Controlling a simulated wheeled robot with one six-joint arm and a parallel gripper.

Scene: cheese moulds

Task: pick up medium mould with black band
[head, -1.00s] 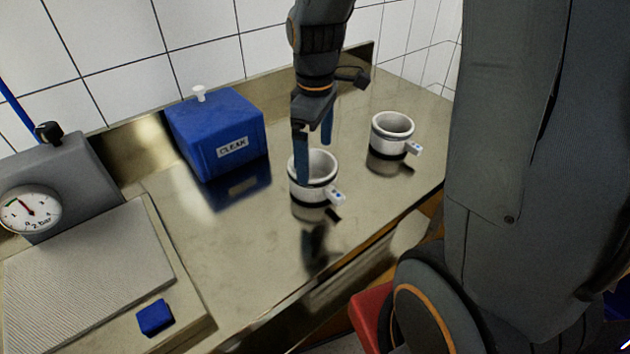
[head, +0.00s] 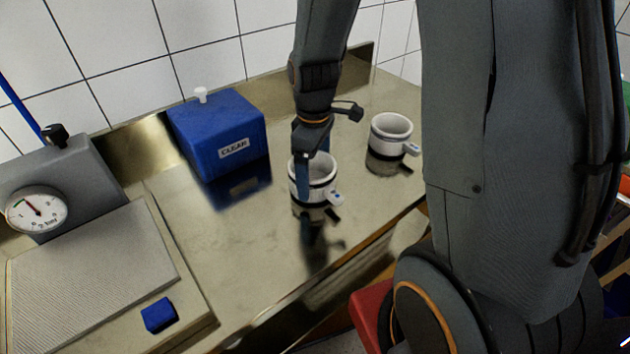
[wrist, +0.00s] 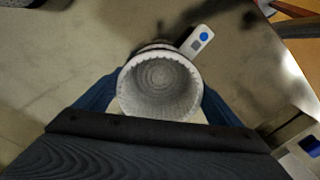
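A white round mould (head: 322,167) with a black band around its lower part and a small tag (head: 337,198) with a blue dot stands upright on the steel counter. My gripper (head: 313,178) is lowered over it, with one blue finger on the near side and the other mostly hidden behind the rim. In the wrist view the mould (wrist: 160,88) sits open end up between the two blue fingers, which are spread on either side of it. Contact with its wall cannot be made out. A second white mould (head: 390,128), with a dark lower edge, stands behind to the right.
A blue box marked CLEAN (head: 217,135) stands left of the gripper against the back ledge. A pressure gauge (head: 37,210), a ribbed plate (head: 90,265) and a small blue block (head: 158,315) are at the left. The counter (head: 235,255) in front of the mould is clear.

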